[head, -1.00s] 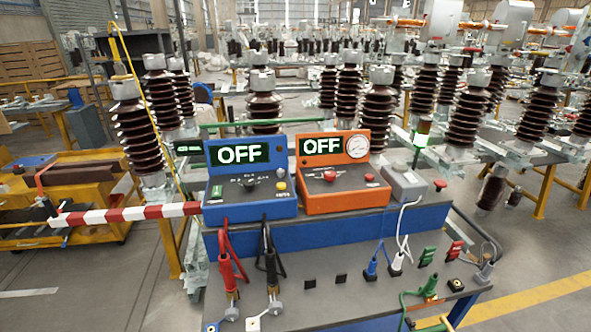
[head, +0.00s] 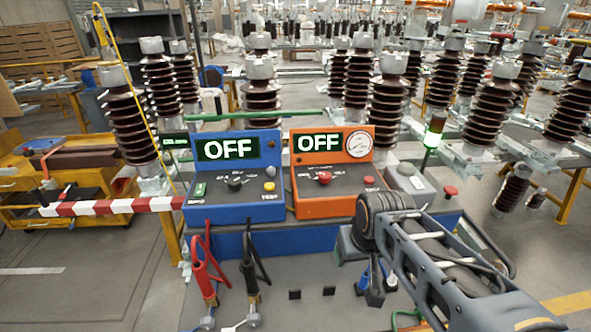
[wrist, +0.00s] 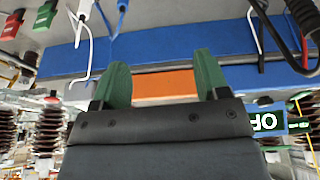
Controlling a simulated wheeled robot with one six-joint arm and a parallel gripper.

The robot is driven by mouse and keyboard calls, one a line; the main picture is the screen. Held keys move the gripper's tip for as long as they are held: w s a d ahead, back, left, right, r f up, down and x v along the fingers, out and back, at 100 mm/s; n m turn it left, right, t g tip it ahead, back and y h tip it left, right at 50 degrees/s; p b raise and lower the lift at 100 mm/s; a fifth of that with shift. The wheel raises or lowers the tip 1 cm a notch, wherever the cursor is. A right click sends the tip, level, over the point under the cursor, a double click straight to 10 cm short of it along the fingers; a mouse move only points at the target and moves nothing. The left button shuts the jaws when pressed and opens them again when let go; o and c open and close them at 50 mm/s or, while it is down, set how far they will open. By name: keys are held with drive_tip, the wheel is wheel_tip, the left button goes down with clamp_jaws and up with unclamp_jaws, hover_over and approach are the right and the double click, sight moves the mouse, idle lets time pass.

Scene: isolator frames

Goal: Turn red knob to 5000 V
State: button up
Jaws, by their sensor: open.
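The red knob (head: 323,178) sits on the sloped top of the orange box (head: 325,207), below its display reading OFF (head: 319,143) and left of a smaller red button (head: 369,180). A round gauge (head: 358,141) is beside the display. My gripper is open and empty in the wrist view (wrist: 163,80), with two green fingers apart. An orange strip (wrist: 165,85), seemingly the orange box's front, shows between them; the knob is not seen there. In the head view my arm reaches in from the lower right, in front and right of the orange box, clear of the knob.
A blue box (head: 240,213) with an OFF display and black knob (head: 235,183) stands left. A grey box (head: 408,180) and red push button (head: 450,191) are right. Red cable plugs (head: 204,280) and black ones stand on the panel. A striped barrier (head: 115,206) is left.

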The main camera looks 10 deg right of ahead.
drive_tip(key=w+r+n+g+p, duration=0.1)
drive_tip(key=w+r+n+p, duration=0.1)
drive_tip(key=w+r, duration=0.55)
drive_tip(key=w+r+n+g+p, duration=0.15)
drive_tip(key=w+r, duration=0.25)
drive_tip(key=w, duration=0.6)
drive_tip(key=n+g+p, duration=0.1)
drive_tip(key=n+p, duration=0.2)
drive_tip(key=n, duration=0.1)
hover_over(325, 175)
wheel_tip(325, 175, down, 13)
drive_tip(key=shift+w+r+b, duration=0.1)
drive_tip(key=shift+b, duration=0.3)
drive_tip(key=c, duration=0.9)
